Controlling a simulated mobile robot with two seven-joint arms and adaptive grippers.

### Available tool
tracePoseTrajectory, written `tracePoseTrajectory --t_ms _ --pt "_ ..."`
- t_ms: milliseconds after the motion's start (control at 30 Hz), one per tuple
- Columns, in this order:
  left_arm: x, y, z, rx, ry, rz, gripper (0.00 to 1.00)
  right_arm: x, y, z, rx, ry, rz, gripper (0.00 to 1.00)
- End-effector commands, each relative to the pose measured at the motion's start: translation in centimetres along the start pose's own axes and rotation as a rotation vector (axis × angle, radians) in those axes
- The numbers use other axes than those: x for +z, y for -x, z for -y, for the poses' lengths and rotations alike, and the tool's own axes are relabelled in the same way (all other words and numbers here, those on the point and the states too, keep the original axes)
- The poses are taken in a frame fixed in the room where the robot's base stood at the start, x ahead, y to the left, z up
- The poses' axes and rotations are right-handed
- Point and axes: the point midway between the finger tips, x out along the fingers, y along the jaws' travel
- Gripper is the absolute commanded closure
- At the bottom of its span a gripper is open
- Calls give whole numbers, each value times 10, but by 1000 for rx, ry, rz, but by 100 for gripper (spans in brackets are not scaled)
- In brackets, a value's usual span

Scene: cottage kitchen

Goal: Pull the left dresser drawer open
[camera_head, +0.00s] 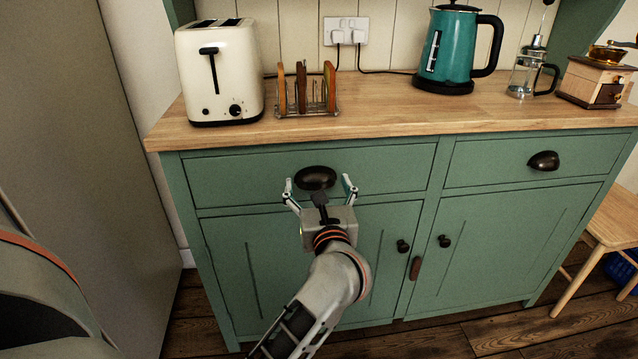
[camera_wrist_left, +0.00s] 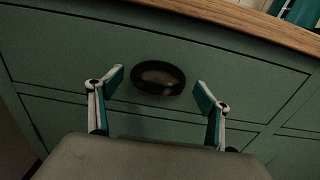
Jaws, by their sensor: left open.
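The left dresser drawer (camera_head: 390,165) is a green front under the wooden top, and it sits flush with the dresser. Its dark cup handle (camera_head: 316,178) is at the middle of the front. My left gripper (camera_head: 320,184) is open in front of the handle, with one finger on each side of it. In the left wrist view the handle (camera_wrist_left: 158,78) lies between the tips of the open left gripper (camera_wrist_left: 158,78), with a gap on both sides. I cannot tell how far the fingertips are from the drawer front. My right gripper is not in view.
On the wooden top (camera_head: 400,115) stand a cream toaster (camera_head: 225,70), a toast rack (camera_head: 307,90), a teal kettle (camera_head: 447,50), a French press (camera_head: 527,70) and a coffee grinder (camera_head: 592,82). A wooden chair (camera_head: 612,215) is at the right. The right drawer (camera_head: 500,158) is shut.

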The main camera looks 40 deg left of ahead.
Motion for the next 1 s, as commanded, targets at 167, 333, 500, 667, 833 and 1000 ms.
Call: tracePoseTrajectory --t_ms 167,333,500,667,833,1000 --pt "-1 -14 0 0 -2 -1 22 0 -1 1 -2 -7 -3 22" --pt "0 -17 0 0 -3 0 22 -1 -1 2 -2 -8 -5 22" --pt "0 -16 0 0 -3 0 33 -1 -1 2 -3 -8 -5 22" --pt "0 -16 0 0 -3 0 72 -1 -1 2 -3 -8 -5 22" --pt "0 -16 0 0 -3 0 72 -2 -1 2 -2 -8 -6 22" --pt "0 -16 0 0 -2 0 72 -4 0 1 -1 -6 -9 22"
